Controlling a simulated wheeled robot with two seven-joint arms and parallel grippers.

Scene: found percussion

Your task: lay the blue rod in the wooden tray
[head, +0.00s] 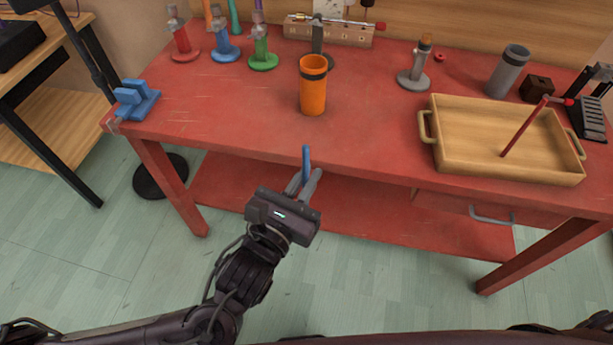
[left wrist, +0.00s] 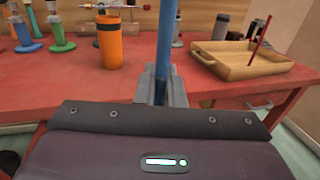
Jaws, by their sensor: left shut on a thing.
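My left gripper (head: 303,184) is shut on the blue rod (head: 306,160) and holds it upright in front of the red table's front edge. In the left wrist view the blue rod (left wrist: 166,45) rises from between the fingers (left wrist: 161,85). The wooden tray (head: 480,168) sits on the right part of the table, to the right of the gripper and apart from it. A dark red rod (head: 524,128) leans up out of the tray. The tray also shows in the left wrist view (left wrist: 232,73). My right gripper is not in view.
An orange cup (head: 313,92) with a dark band stands on the red table (head: 380,125). Coloured stands, including a green one (head: 262,58), stand at the back left. A grey cylinder (head: 507,72) stands behind the tray. A blue block (head: 137,98) lies at the left corner.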

